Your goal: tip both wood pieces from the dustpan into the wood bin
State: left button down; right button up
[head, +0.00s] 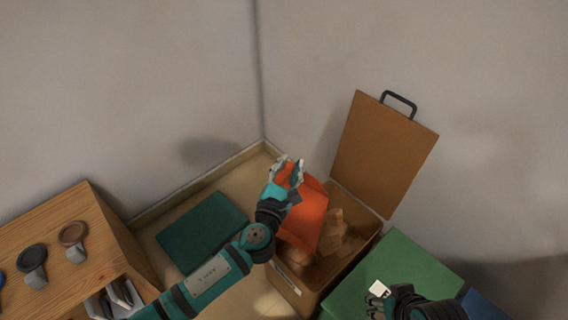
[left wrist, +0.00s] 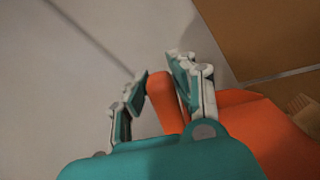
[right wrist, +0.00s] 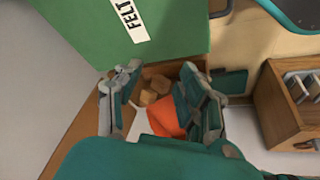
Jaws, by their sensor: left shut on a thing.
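My left gripper (head: 289,172) is shut on the handle of the orange dustpan (head: 306,222). The handle also shows between the fingers in the left wrist view (left wrist: 163,100). The dustpan is tilted steeply over the open wood bin (head: 362,247), with its pan hanging down into the opening. Several light wood pieces (head: 333,232) show inside the bin beside the dustpan; which of them came from the dustpan I cannot tell. My right gripper (right wrist: 160,105) is open and empty, above the green felt box's side in the head view (head: 392,290).
The bin's brown lid (head: 382,150) stands open at the back. A green box with a FELT label (head: 400,265) stands right of the bin. A dark green panel (head: 202,232) lies left of it. A wooden cabinet with knobs (head: 70,205) is at far left.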

pick_arm(q)
jog(key=shift+s+d+r, duration=0.1)
jog(key=shift+d+r, duration=0.15)
jog(key=shift+d, duration=0.15)
jog(key=shift+s+d+r+m+p, duration=0.1)
jog(key=shift+d+m+p, duration=0.2)
jog(key=shift+p, duration=0.15)
pick_arm(e)
jog(key=shift+g, duration=0.9)
jog(key=f+p, duration=0.1)
jog(key=f, duration=0.1)
jog(key=f+p, duration=0.1)
jog(key=f, duration=0.2)
jog(key=f+p, duration=0.1)
jog(key=f, duration=0.1)
jog(key=shift+s+d+f+p, duration=0.1)
jog(key=shift+s+f+p, duration=0.2)
jog(key=shift+p, duration=0.1)
jog(key=shift+f, duration=0.55)
jog(key=shift+s+f, duration=0.15)
jog(key=shift+f, duration=0.25)
pick_arm(q)
jog(key=s+d+m, duration=0.4)
jog(key=d+m, duration=0.3)
jog(key=d, duration=0.8)
jog(key=shift+f, duration=0.35)
